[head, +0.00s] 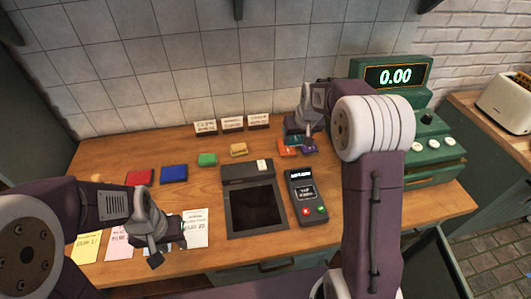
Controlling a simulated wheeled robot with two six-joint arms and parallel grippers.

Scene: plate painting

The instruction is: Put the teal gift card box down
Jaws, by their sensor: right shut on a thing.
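My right gripper (303,134) is shut and low over the back of the wooden counter, right of centre. The teal gift card box is mostly hidden by the gripper, and I cannot make out its outline. An orange box (287,142) and a purple box (309,149) lie close together just under and beside the gripper. I cannot tell whether the held box touches the counter. My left gripper (168,247) hangs over the paper slips at the front left, and its jaw opening is unclear.
Red (139,177), blue (174,174), green (207,159) and tan (239,150) boxes lie on the counter (215,184). A black-screened device (255,208) and card terminal (306,195) stand in the middle. Small signs (232,123) line the back. A green register (432,142) stands right.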

